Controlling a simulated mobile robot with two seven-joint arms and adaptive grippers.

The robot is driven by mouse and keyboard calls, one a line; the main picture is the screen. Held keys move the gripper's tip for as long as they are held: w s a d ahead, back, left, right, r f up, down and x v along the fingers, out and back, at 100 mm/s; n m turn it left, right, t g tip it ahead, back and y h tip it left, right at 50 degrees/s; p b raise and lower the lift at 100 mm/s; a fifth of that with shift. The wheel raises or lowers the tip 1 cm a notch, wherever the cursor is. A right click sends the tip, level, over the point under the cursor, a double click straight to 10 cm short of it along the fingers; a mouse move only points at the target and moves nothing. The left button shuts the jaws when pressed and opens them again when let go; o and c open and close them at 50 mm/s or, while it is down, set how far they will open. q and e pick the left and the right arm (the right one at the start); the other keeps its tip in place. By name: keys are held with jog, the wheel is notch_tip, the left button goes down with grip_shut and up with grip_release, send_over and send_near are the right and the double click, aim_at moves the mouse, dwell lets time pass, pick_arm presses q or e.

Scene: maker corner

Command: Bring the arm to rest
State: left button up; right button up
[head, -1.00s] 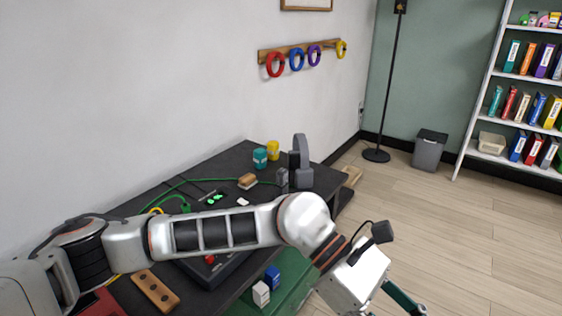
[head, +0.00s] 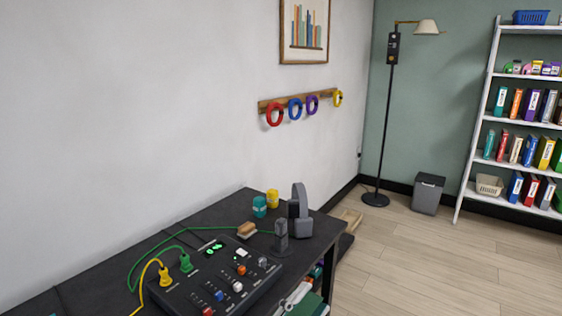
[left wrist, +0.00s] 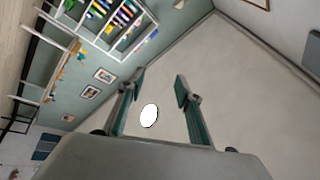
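My left gripper (left wrist: 159,84) shows in the left wrist view with its two teal fingers spread apart. It is open, with nothing between the fingertips. In that view the room appears tilted, with shelves and walls beyond the fingers. My right gripper is in neither view.
A floor lamp (head: 387,120), a bin (head: 427,194) and a bookshelf (head: 474,120) stand behind open floor (head: 420,265).

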pick_arm(q)
jog(key=a+f+n+y, duration=0.55)
jog(key=a+f, duration=0.25)
jog(key=f, duration=0.2)
jog(key=s+a+f+n+g+y, duration=0.2)
jog(key=s+a+f+n, duration=0.3)
jog(key=s+a+f, duration=0.3)
jog(key=s+a+f+n+g+y+p, duration=0.1)
jog(key=s+a+f+n+g+y, duration=0.2)
jog(key=s+a+f, duration=0.6)
notch_tip(320, 180, down, 5)
jog(key=shift+a+f+n+y, duration=0.15)
jog(key=shift+a+n+y, duration=0.2)
jog(key=shift+n+y, duration=0.75)
jog(key=shift+s, duration=0.1)
